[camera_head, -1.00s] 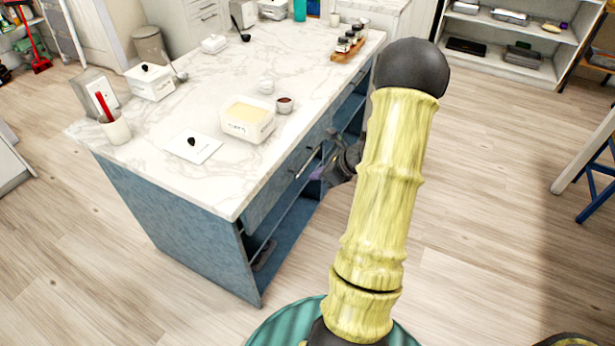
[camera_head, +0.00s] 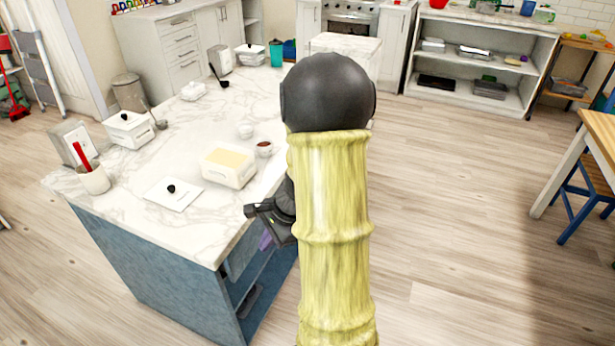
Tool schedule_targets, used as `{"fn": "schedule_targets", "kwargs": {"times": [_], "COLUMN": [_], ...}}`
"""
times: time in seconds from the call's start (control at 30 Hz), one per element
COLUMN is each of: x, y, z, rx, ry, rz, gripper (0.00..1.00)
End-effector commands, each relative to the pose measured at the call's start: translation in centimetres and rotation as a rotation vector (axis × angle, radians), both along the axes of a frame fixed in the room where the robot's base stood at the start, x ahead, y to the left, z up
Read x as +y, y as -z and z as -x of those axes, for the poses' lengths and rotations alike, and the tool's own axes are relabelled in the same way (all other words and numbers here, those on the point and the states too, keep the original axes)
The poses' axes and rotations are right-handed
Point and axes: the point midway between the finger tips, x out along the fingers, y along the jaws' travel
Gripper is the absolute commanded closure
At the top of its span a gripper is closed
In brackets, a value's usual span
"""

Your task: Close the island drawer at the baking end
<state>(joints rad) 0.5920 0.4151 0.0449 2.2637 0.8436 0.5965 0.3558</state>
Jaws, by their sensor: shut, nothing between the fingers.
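The blue island has a white marble top (camera_head: 225,110). The near drawer front (camera_head: 239,257) shows as a small blue piece under the counter's right edge. The rest of it and its handle are hidden behind my gripper and arm, so I cannot tell how far the drawer stands out. My gripper (camera_head: 252,211), dark and small, is at the counter's right edge, above the drawer's side. It is shut and appears empty. My yellow arm hides much of the island's right side.
A white tub (camera_head: 229,166), a lid (camera_head: 172,193) and a utensil crock (camera_head: 93,178) stand on the near counter. An open shelf (camera_head: 253,297) lies below the drawer. The wooden floor right of my arm is clear up to a table (camera_head: 598,135).

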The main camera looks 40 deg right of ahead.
Motion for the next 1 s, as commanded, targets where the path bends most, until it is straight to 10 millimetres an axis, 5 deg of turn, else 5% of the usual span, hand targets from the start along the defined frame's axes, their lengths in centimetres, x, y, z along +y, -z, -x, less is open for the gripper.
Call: {"fn": "schedule_targets", "kwargs": {"times": [0.2, 0.5, 1.0], "x": [6.6, 11.4, 11.9], "y": [-2.5, -5.2, -5.5], "z": [3.7, 7.2, 7.5], "rx": [-0.075, -0.242, -0.269], "ry": [-0.681, -1.447, -1.557], "rz": [0.31, 0.638, 0.684], "gripper": [1.0, 1.0, 1.0]}}
